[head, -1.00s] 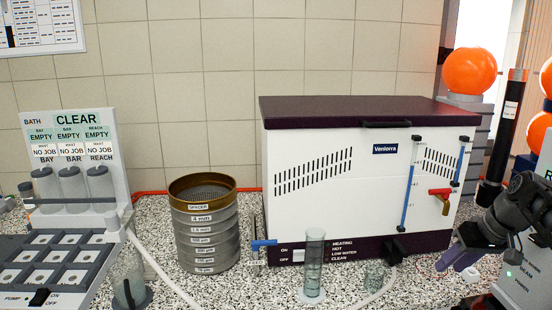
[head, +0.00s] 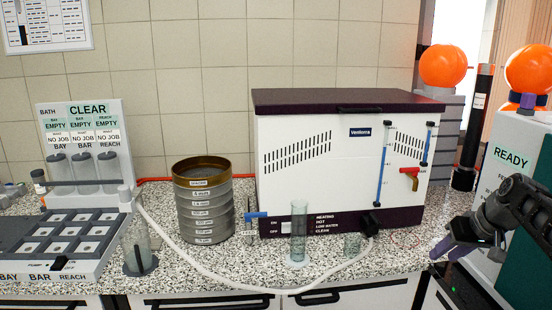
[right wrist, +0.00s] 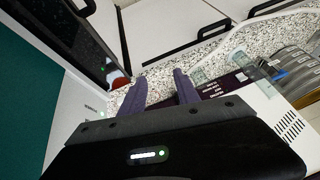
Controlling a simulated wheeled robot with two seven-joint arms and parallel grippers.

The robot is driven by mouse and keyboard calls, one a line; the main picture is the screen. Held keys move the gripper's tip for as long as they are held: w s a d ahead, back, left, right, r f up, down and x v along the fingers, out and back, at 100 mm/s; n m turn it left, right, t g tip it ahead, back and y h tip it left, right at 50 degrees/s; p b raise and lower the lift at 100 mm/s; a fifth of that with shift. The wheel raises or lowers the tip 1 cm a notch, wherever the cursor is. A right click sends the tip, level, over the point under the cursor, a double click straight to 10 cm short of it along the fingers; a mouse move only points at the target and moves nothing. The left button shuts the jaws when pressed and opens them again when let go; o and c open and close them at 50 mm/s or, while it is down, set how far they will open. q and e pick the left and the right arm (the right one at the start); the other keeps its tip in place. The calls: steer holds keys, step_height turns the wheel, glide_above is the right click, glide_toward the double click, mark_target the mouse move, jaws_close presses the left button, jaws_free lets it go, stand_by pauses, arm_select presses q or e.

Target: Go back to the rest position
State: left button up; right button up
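My right gripper (head: 448,246) is at the right edge of the head view, over the right end of the speckled counter and in front of the white machine with a READY display. In the right wrist view, its two purple fingers (right wrist: 160,80) stand apart with nothing between them. My left gripper is in no view.
The white bath with a dark lid (head: 350,98) stands at the back of the counter. A sieve stack (head: 206,212), a glass cylinder (head: 299,236) and a hose (head: 235,285) are to the left of my gripper. The READY machine (head: 520,200) is close on the right.

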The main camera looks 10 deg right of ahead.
steer(key=w+a+f+m+t, duration=0.1)
steer(key=w+a+f, duration=0.1)
steer(key=f, duration=0.6)
steer(key=w+a+f+m, duration=0.1)
steer(key=w+a+f, duration=0.15)
steer(key=f, duration=0.55)
steer(key=s+a+f+m, duration=0.1)
steer(key=s+a+f, duration=0.3)
steer(key=a+f, duration=1)
steer(key=s+a+f+g+y, duration=0.2)
steer(key=s+a+f, duration=0.9)
steer(key=s+a, duration=0.1)
steer(key=s+a+f+n+g, duration=0.1)
steer(key=s+a+f+g, duration=0.1)
steer(key=s+a, duration=0.3)
steer(key=s+a+f+n+g+y, duration=0.1)
steer(key=s+a, duration=0.5)
steer(key=s, duration=0.6)
steer(key=shift+s+f+n+g, duration=0.25)
steer(key=shift+f+n+g, duration=0.3)
steer(key=shift+f, duration=0.25)
steer(key=shift+c, duration=0.4)
